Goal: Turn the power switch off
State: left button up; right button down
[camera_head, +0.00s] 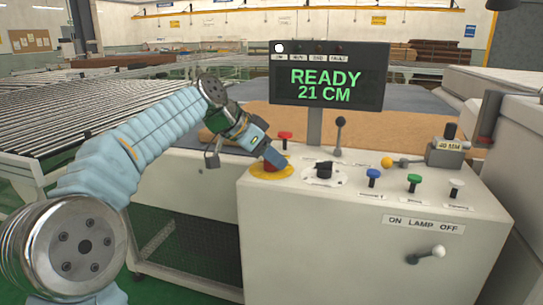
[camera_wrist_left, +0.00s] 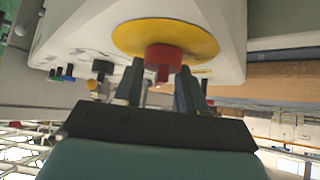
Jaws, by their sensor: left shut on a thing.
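A red knob (camera_head: 269,166) on a round yellow plate (camera_head: 286,172) sits at the left end of the control console's top; no readable label names it as the power switch. My left gripper (camera_head: 276,160) reaches it from the upper left, fingers angled down. In the left wrist view the red knob (camera_wrist_left: 163,58) lies at the fingertips of my left gripper (camera_wrist_left: 159,78), which is shut on it, with the yellow plate (camera_wrist_left: 140,36) just beyond. The fingers partly hide the knob. The display (camera_head: 327,78) reads "READY 21 CM" and a white light is lit at its top left. My right gripper is not in view.
Beside the yellow plate stand a red push knob (camera_head: 285,135), a black rotary knob (camera_head: 323,169) and a black-topped lever (camera_head: 339,132). Blue (camera_head: 374,174), green (camera_head: 414,181) and white knobs line the front. A lamp switch (camera_head: 430,253) sits on the front face.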

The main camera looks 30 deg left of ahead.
pick_arm(q)
jog(key=shift+n+y, duration=0.3)
jog(key=shift+n, duration=0.1)
jog(key=shift+n+t+y+b, duration=0.4)
jog(key=shift+n+y+b, duration=0.1)
jog(key=shift+n, duration=0.1)
jog(key=n+y, duration=0.1)
jog(key=n, duration=0.1)
jog(key=shift+n+y, duration=0.3)
jog(key=shift+y, duration=0.1)
jog(key=n+y+b, duration=0.1)
jog(key=n+y, duration=0.2)
jog(key=n, duration=0.1)
jog(key=shift+n+y, duration=0.3)
jog(key=n+y, duration=0.1)
jog(key=n, duration=0.1)
jog(key=shift+n+y, duration=0.3)
jog(key=shift+y, duration=0.1)
jog(key=n+g+y, duration=0.1)
jog(key=n, duration=0.1)
jog(key=shift+n+g+y, duration=0.3)
jog(key=shift+y, duration=0.1)
jog(key=shift+n+g+y+p, duration=0.5)
jog(key=shift+n+g+y, duration=0.4)
jog(key=shift+n, duration=0.8)
